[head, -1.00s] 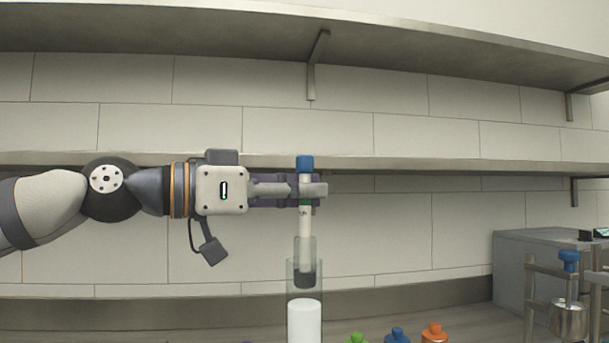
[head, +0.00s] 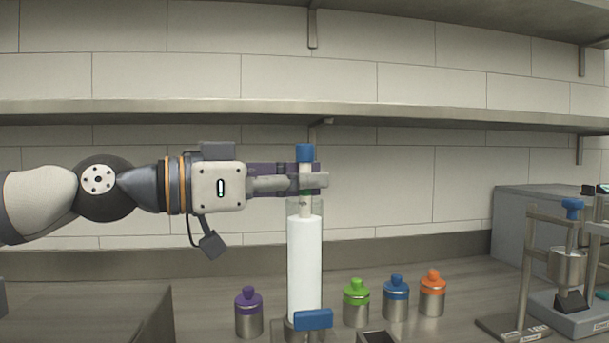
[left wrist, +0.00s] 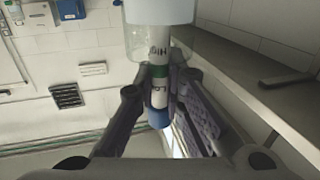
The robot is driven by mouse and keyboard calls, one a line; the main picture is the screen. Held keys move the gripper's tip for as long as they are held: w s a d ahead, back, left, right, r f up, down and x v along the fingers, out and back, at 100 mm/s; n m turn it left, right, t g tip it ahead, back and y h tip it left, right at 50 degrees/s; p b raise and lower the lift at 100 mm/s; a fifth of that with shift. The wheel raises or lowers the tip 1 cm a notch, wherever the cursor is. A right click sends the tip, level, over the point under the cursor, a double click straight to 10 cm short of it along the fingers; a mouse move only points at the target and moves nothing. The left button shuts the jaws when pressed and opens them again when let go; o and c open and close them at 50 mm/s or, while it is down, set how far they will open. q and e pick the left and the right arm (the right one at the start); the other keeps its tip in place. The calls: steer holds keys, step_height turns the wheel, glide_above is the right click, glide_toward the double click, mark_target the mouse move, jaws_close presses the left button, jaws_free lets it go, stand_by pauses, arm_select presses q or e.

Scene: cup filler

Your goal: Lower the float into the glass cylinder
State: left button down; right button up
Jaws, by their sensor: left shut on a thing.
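The float (head: 305,209) is a slim upright tube with a blue cap (head: 304,153) and a green band. My left gripper (head: 311,181) is shut on its stem just below the cap. The glass cylinder (head: 318,208) stands upright below the gripper, filled nearly to the top with white liquid (head: 304,265). The float's lower part is inside the cylinder and hidden by the white liquid. In the left wrist view the float (left wrist: 157,96) sits between the fingers, with its stem passing into the clear cylinder mouth (left wrist: 142,70). My right gripper is not in view.
Bottles with purple (head: 249,300), green (head: 356,292), blue (head: 396,287) and orange (head: 432,280) tops stand around the cylinder's base. A metal stand (head: 532,262) and a grey box (head: 510,210) are at the right. A shelf (head: 430,113) runs along the wall behind.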

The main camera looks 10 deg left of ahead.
arm_select(q)
steer(key=c, duration=1.6)
jaws_free()
